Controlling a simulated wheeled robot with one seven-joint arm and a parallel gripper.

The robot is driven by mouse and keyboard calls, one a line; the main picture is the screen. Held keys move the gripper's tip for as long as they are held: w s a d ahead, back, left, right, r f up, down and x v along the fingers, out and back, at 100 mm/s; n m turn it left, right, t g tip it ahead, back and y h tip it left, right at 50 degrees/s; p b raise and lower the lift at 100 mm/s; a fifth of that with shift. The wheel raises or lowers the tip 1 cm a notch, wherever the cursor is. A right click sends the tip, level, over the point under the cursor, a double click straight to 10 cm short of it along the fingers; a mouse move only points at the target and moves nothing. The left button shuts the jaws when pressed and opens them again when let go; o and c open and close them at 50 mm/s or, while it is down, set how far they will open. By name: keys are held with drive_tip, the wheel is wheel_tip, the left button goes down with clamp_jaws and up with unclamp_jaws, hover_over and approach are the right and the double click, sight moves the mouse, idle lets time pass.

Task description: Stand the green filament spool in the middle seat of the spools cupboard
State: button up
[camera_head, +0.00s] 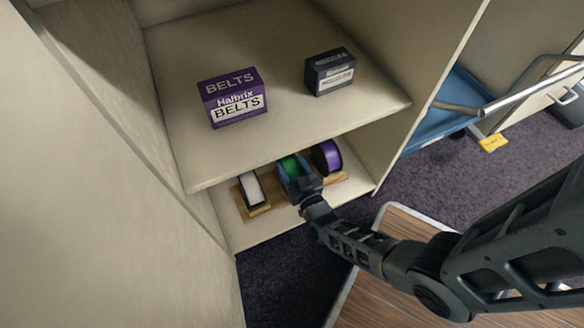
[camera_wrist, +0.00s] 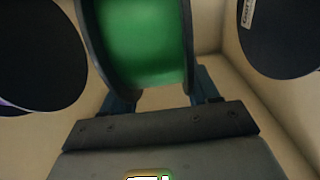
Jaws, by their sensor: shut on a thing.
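The green filament spool (camera_wrist: 145,42) has black side flanges and fills the top middle of the wrist view. It also shows in the head view (camera_head: 291,167), on the lower shelf of the cupboard between two other spools. My gripper (camera_head: 300,185) is shut on the green spool, with one finger on either side of it. The wooden rack (camera_head: 261,210) holds the spools in a row, and the green spool is upright at its middle. My gripper hides the spool's lower part, so I cannot tell whether it touches the rack.
A white spool (camera_head: 252,189) stands at the rack's left and a purple spool (camera_head: 327,157) at its right. The upper shelf (camera_head: 290,117) overhangs them, carrying a purple belts box (camera_head: 233,98) and a dark box (camera_head: 330,72). A blue cart (camera_head: 455,100) stands right of the cupboard.

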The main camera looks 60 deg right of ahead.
drive_tip(key=shift+f, duration=0.1)
drive_tip(key=o, duration=1.4)
drive_tip(key=shift+o, duration=0.2)
drive_tip(key=shift+s+a, duration=0.1)
drive_tip(key=shift+s, duration=0.1)
drive_tip(key=p+v, duration=0.2)
drive_tip(key=v, duration=1)
drive_tip(key=s+a+r+n+y, duration=0.2)
drive_tip(key=s+a+r+y, duration=0.1)
drive_tip(key=r, duration=0.9)
drive_tip(key=s+a+r+n+y, duration=0.2)
drive_tip(key=s+a+r, duration=0.3)
drive_tip(key=r, duration=0.8)
drive_tip(key=s+a+r+n+y, duration=0.2)
drive_tip(key=s+a+r+y, duration=0.2)
drive_tip(key=r, duration=0.8)
drive_tip(key=shift+s+r+n+y, duration=0.25)
drive_tip(key=shift+s+n+y, duration=0.2)
drive_tip(key=shift+s, duration=0.2)
